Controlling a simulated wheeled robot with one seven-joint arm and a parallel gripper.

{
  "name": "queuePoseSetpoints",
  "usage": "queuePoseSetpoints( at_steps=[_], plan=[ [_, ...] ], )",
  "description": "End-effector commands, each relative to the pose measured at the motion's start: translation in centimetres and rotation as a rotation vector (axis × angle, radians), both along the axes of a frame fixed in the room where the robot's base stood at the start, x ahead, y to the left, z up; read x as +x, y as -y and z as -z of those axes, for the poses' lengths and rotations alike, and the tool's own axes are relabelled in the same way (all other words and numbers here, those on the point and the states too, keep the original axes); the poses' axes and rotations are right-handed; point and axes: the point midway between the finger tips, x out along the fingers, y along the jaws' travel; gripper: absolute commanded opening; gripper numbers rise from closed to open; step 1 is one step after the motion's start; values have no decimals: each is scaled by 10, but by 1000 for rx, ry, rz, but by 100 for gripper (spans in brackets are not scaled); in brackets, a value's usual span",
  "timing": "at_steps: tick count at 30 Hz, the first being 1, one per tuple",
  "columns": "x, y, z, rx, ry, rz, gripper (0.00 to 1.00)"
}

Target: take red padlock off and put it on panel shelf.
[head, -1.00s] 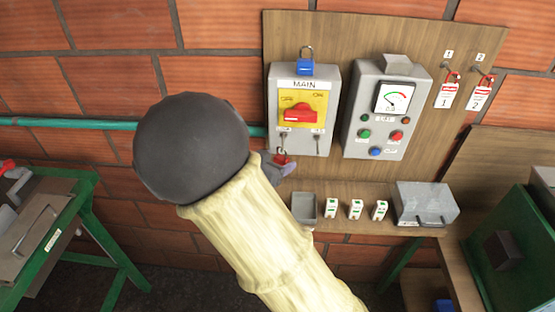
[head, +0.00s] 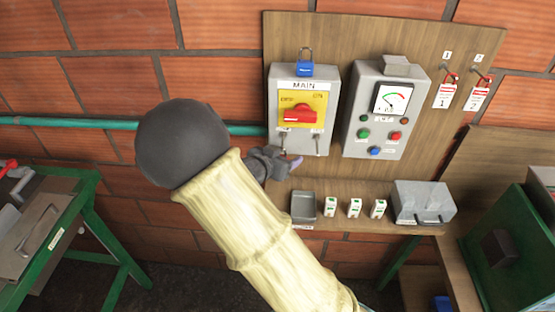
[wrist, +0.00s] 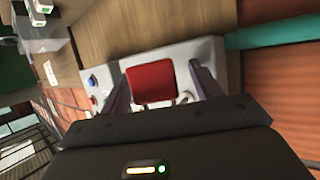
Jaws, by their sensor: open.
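A red padlock (wrist: 151,82) shows large in the wrist view, between the two fingers of my gripper (wrist: 162,84). The fingers stand apart on either side of it, the left one close to its edge. In the head view my gripper (head: 285,163) is just below the grey MAIN box (head: 323,143) and hides the red padlock there. Contact between fingers and padlock cannot be told. The panel shelf (head: 345,226) runs along the bottom of the wooden panel, below and right of my gripper.
A blue padlock (head: 304,69) hangs atop the MAIN box. The shelf carries a grey tray (head: 303,208), several small white blocks (head: 354,208) and a grey metal box (head: 424,200). A meter box (head: 383,140) and red-white tags (head: 445,96) are to the right. A green pipe (head: 60,121) crosses the wall.

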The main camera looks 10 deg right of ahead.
Motion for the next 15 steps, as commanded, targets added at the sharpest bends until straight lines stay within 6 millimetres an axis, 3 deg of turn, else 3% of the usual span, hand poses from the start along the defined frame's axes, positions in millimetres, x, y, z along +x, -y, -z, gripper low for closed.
queuePoseSetpoints(
  at_steps=[7,15],
  plan=[
    [0,0,0,0,0,0,64],
    [0,0,0,0,0,0,13]
  ],
)
